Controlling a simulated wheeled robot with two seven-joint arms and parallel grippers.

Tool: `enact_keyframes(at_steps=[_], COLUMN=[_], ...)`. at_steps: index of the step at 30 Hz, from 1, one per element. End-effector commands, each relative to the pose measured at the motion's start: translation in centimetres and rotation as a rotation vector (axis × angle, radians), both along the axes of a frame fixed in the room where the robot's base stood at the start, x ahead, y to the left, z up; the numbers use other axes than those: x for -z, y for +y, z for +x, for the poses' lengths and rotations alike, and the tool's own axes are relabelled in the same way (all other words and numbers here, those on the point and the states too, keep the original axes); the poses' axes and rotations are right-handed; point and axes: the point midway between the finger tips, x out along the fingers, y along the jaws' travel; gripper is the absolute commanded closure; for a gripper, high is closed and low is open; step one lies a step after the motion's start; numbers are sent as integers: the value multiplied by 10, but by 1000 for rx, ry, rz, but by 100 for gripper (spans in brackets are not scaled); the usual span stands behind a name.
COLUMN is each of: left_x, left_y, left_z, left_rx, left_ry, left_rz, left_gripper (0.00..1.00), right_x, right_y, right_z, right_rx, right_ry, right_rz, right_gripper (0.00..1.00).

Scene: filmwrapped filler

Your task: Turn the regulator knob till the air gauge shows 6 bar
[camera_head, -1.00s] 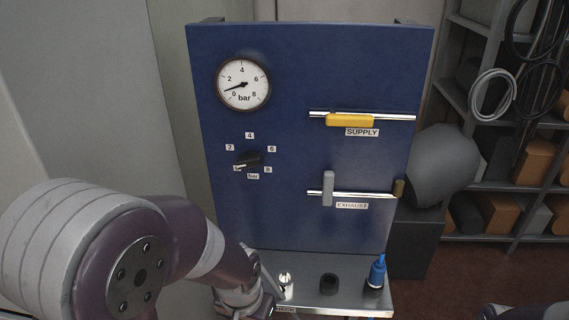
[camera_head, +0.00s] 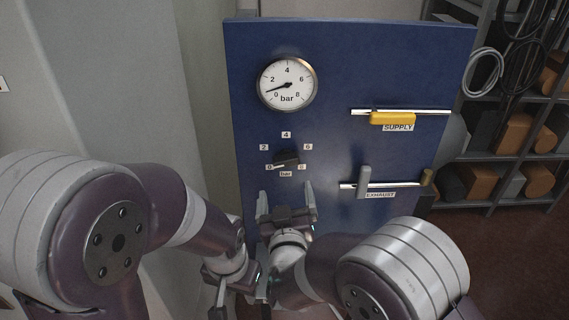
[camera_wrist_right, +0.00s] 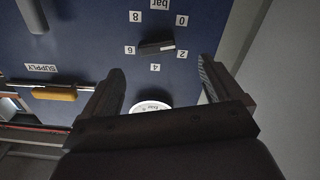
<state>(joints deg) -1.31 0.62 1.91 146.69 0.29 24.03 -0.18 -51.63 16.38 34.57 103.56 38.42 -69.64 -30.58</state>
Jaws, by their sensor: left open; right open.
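The round air gauge (camera_head: 301,76) is at the upper left of the blue panel in the head view; its needle points between 0 and 2, near 1. Below it is the black regulator knob (camera_head: 290,157), its white mark toward the 0 label. My right gripper (camera_head: 287,197) is open just below the knob, fingers pointing up. In the right wrist view, upside down, the knob (camera_wrist_right: 155,47) is ahead of the open fingers (camera_wrist_right: 160,78), apart from them; the gauge (camera_wrist_right: 150,106) is partly hidden. My left gripper (camera_head: 242,294) is low, left of my right wrist, open and empty.
The yellow supply handle (camera_head: 392,119) lies along its pipe. The grey exhaust handle (camera_head: 364,182) stands across its pipe. A shelf (camera_head: 500,98) with boxes and hoses stands at the right. My arms hide the bench below the panel.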

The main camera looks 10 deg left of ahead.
Motion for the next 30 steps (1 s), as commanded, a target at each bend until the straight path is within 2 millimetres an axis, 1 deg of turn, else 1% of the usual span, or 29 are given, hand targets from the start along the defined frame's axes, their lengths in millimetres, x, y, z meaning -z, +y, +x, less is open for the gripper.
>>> enact_keyframes(at_steps=[1, 3, 6, 9, 12, 15, 22, 23, 24, 26, 27, 28, 30], left_x=[-13, -21, -30, -36, -39, -40, -39, -39, -39, -39, -39, -39, -39], left_y=[0, 0, 0, 0, 0, 0, 0, 0, 0, 0, 0, 0, 0], left_z=[0, 0, 0, 0, 0, 0, 0, 0, 0, 0, 0, 0, 0], left_rx=[0, 0, 0, 0, 0, 0, 0, 0, 0, 0, 0, 0, 0], left_ry=[0, -1, -1, -1, 0, 0, 0, 0, 0, 0, 0, 0, 0], left_rz=[0, 0, 0, 0, 0, 0, 0, 0, 0, 0, 0, 0, 0], left_gripper=[57, 57, 57, 57, 57, 57, 57, 57, 57, 57, 57, 57, 57], right_x=[-6, -6, -5, -4, -2, -1, 0, 0, 0, -1, -1, 0, -1], right_y=[2, 8, 14, 19, 22, 23, 23, 23, 23, 23, 23, 23, 23], right_z=[14, 32, 54, 69, 79, 84, 84, 84, 84, 84, 84, 84, 84], right_rx=[4, 3, 1, 1, 0, -1, -1, -1, 0, -1, 0, 0, 0], right_ry=[2, 2, 2, 2, 2, 1, 1, 1, 2, 1, 2, 2, 3], right_rz=[-2, -1, 0, 1, 0, 1, 1, 1, 0, 1, 0, 0, 1], right_gripper=[7, 7, 7, 7, 7, 7, 7, 14, 27, 46, 60, 64, 63])
